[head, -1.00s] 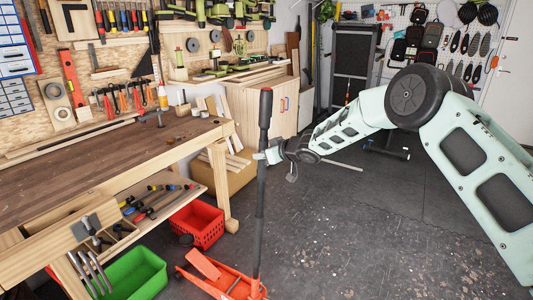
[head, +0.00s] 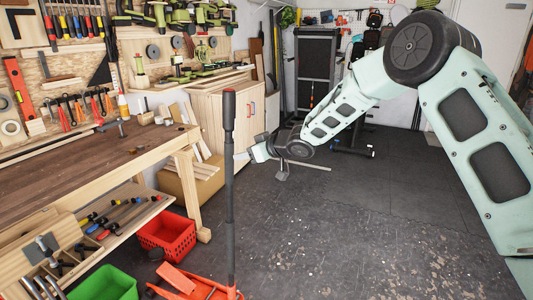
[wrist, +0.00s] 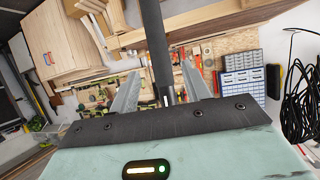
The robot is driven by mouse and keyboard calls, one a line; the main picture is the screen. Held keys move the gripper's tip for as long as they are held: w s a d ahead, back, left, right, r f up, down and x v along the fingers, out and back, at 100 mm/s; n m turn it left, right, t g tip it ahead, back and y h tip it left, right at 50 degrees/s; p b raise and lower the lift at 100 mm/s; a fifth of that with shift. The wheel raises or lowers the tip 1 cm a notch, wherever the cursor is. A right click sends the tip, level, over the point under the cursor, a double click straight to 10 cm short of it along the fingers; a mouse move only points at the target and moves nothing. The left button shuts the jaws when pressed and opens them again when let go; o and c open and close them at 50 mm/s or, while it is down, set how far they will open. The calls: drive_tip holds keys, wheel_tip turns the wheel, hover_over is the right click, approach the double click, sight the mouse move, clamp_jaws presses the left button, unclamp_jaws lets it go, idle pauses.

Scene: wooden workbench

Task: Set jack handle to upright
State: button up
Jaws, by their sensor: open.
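The jack handle (head: 230,180) is a long dark bar with a black grip, standing about upright on the orange-red floor jack (head: 190,288) in the head view. The jack's lower part is cut off by the frame edge. My gripper (head: 242,156) is beside the upper part of the handle, on its right, with its fingertips close to the bar. In the wrist view the handle (wrist: 154,45) shows between the two spread fingers of my gripper (wrist: 160,88). The fingers are open, with gaps on both sides of the bar. Contact cannot be told.
The wooden workbench (head: 90,165) is on the left, with tools on its lower shelf. A red basket (head: 168,236) and a green bin (head: 105,284) stand on the floor near the jack. A cardboard box (head: 190,185) is behind. The dark floor (head: 340,230) to the right is clear.

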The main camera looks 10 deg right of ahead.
drive_tip(key=v, duration=0.8)
drive_tip(key=shift+s+b, duration=0.2)
drive_tip(key=shift+b, duration=0.1)
drive_tip(key=shift+d+r, duration=0.1)
drive_tip(key=shift+d, duration=0.05)
drive_tip(key=s+a+g+h, duration=0.1)
drive_tip(key=s+a+h, duration=0.15)
drive_tip(key=s, duration=0.55)
drive_tip(key=s+a+g+h, duration=0.2)
drive_tip(key=s+a, duration=0.2)
drive_tip(key=s, duration=0.3)
drive_tip(key=s+d+f+g+h, duration=0.1)
drive_tip(key=s+g, duration=0.2)
drive_tip(key=s, duration=1.2)
drive_tip(key=s+d+f+g+h, duration=0.1)
drive_tip(key=s+d+g+h, duration=0.1)
drive_tip(key=s, duration=1.3)
drive_tip(key=shift+s+d+f+g, duration=0.25)
drive_tip(key=shift+d+f+g, duration=0.1)
drive_tip(key=shift+g, duration=0.45)
